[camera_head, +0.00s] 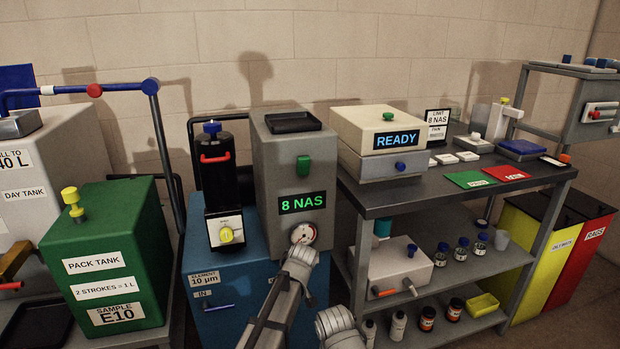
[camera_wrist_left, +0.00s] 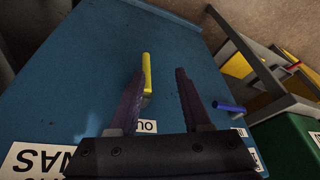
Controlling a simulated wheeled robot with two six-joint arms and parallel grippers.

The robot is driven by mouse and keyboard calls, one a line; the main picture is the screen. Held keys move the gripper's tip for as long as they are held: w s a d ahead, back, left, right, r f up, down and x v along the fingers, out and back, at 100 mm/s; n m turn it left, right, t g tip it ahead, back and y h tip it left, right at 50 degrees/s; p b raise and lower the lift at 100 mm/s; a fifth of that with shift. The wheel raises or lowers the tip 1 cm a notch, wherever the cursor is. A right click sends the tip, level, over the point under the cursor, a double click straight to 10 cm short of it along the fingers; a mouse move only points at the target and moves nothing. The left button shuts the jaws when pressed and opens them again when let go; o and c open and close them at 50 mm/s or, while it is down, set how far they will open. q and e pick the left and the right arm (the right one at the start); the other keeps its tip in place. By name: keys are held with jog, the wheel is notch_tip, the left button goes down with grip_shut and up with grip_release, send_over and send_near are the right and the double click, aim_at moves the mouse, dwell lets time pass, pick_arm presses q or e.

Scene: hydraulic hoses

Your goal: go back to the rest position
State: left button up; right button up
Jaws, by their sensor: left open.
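My left gripper (camera_wrist_left: 161,72) shows in the left wrist view with its two dark fingers apart. It is over the front of the blue filter unit (camera_wrist_left: 75,85). A yellow valve handle (camera_wrist_left: 147,68) shows between the fingers, close to the one on the left of the picture; contact cannot be told. In the head view my grey arm reaches up in front of the blue filter unit (camera_head: 228,265), and the fingers cannot be made out. My right gripper cannot be made out in either view.
A blue valve handle (camera_wrist_left: 230,107) is right of the fingers. The green pack tank (camera_head: 115,245) stands left of the blue unit, and it also shows in the wrist view (camera_wrist_left: 292,148). A grey shelf table (camera_head: 400,205) with bottles stands right of my arm.

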pick_arm(q)
jog(key=s+a+m+g+h, duration=0.1)
jog(key=s+a+m, duration=0.2)
jog(key=s, duration=0.3)
jog(key=s+a+f+m+h, duration=0.1)
jog(key=s+a+m, duration=0.15)
jog(key=s, duration=0.35)
jog(key=s+a+m+g+h, duration=0.1)
jog(key=s+a+m, duration=0.1)
jog(key=s+m, duration=0.3)
jog(key=s+d+m+y, duration=0.1)
jog(key=s+d+m, duration=0.2)
jog(key=s+d, duration=0.6)
notch_tip(320, 180, up, 28)
jog(key=w+d+p, duration=0.2)
jog(key=p, duration=2.6)
jog(key=shift+g, duration=0.3)
pick_arm(e)
notch_tip(320, 180, up, 28)
pick_arm(q)
jog(key=shift+n, duration=0.25)
pick_arm(e)
jog(key=shift+c, duration=0.2)
